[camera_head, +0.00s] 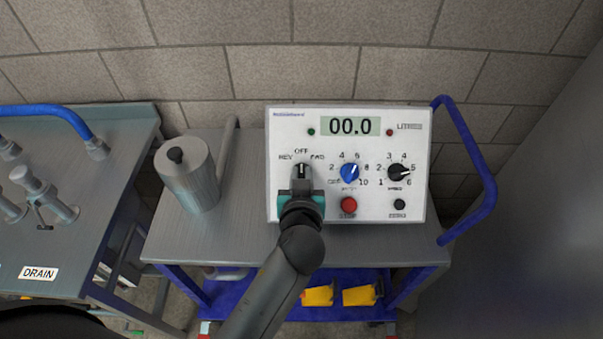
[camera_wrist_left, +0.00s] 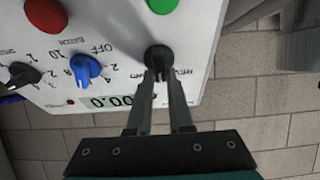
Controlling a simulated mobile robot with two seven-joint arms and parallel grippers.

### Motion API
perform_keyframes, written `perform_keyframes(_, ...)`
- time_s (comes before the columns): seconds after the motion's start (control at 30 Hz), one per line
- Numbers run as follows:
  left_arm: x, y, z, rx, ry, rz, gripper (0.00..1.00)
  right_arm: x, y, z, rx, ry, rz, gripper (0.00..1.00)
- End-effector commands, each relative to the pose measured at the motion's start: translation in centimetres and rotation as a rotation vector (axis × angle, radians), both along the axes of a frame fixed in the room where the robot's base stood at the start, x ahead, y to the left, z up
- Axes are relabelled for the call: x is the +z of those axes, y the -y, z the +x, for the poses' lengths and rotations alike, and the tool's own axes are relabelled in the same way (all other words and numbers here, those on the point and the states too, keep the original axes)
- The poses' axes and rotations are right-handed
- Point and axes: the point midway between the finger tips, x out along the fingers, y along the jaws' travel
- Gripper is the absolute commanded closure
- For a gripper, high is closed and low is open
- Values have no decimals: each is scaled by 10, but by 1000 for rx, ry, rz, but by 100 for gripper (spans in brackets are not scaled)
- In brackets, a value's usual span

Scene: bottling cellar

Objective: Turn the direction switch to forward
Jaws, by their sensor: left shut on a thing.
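The direction switch (camera_head: 301,170) is a black knob at the left of the white control panel (camera_head: 275,209), under the labels REV, OFF and FWD. Its upper part shows in the head view and seems to point up toward OFF, though its exact setting is hard to tell. My left gripper (camera_head: 301,186) reaches it from below and is shut on it. In the left wrist view the two fingers (camera_wrist_left: 160,82) hold the round black knob (camera_wrist_left: 158,57) from either side. My right gripper is not in view.
The panel also has a blue knob (camera_head: 349,173), a black knob (camera_head: 399,172), a red button (camera_head: 348,205) and a display (camera_head: 350,126) reading 00.0. A green button (camera_wrist_left: 162,5) sits close to the switch. A metal canister (camera_head: 190,178) stands left of the panel.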

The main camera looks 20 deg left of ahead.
Motion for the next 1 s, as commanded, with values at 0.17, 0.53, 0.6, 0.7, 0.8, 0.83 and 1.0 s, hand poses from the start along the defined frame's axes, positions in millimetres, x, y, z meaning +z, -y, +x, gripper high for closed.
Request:
perform_keyframes(0.17, 0, 0, 0, -1, 1, 0, 100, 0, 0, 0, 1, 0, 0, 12)
perform_keyframes(0.53, 1, 0, 0, -3, 0, 3, 100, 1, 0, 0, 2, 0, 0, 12)
perform_keyframes(0.6, 1, 0, 0, -10, -2, 11, 100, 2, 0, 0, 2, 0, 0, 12)
perform_keyframes(0.7, 2, 0, 0, -29, -9, 31, 100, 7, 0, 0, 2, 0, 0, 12)
perform_keyframes(0.8, 3, -1, 0, -59, -18, 66, 100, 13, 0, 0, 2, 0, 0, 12)
perform_keyframes(0.83, 3, -1, 0, -71, -22, 79, 100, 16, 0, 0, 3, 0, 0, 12)
perform_keyframes(1.0, 5, -1, 0, -157, -47, 170, 100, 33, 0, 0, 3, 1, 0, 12)
